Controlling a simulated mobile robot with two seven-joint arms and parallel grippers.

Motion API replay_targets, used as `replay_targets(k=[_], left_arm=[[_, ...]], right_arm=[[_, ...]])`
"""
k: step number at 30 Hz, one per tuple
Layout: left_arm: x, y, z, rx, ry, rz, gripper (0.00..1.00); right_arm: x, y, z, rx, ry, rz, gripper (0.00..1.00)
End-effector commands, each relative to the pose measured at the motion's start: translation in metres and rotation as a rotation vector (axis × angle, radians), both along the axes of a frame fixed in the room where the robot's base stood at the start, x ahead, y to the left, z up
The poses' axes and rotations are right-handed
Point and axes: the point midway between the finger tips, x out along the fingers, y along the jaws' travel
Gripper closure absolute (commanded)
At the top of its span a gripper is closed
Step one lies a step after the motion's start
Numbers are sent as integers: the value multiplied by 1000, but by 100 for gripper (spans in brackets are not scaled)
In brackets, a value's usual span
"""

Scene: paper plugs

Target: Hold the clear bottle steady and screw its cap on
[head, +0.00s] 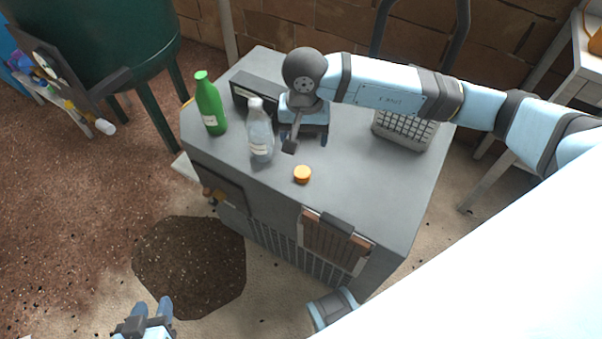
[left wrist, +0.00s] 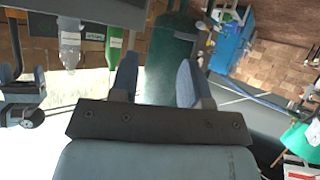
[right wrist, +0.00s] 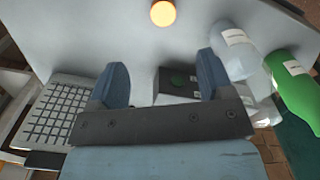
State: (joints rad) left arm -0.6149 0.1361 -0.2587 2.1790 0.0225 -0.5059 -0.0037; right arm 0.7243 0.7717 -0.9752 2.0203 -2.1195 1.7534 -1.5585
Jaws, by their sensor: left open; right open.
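The clear bottle (head: 260,138) stands upright on the grey cabinet top, left of my right gripper, with its neck bare. It also shows in the right wrist view (right wrist: 234,52) and small in the left wrist view (left wrist: 70,48). The orange cap (head: 302,174) lies on the cabinet top, apart from the bottle and nearer the front edge; the right wrist view shows it at the top (right wrist: 163,12). My right gripper (head: 307,143) is open and empty, pointing down above the top. My left gripper (head: 150,310) is open and empty, low in front of the cabinet.
A green bottle (head: 210,106) stands left of the clear bottle, close to the edge. A dark box (head: 244,90) lies behind it. A light grey grid-faced object (head: 404,130) sits at the right. The cabinet top (head: 365,190) is clear at front right. A green tank (head: 110,45) stands to the left.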

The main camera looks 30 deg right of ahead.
Motion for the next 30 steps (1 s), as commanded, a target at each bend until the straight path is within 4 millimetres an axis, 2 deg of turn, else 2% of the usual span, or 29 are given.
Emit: replay_targets(k=[4,7,15,18,22,30], left_arm=[[0,0,0,0,-1,0,57],[0,0,-2,0,-1,0,57],[1,0,-4,-7,-8,1,57],[1,-1,-1,-11,-16,1,57],[2,-1,1,-12,-19,0,57],[2,-1,0,-12,-16,-1,57]], right_arm=[[0,1,-1,2,1,-1,26],[-1,1,-12,3,4,-2,26],[-1,1,-64,4,5,-3,26],[0,1,-78,5,4,-2,26],[0,1,-86,5,3,-3,26],[0,1,-87,5,2,-2,26]])
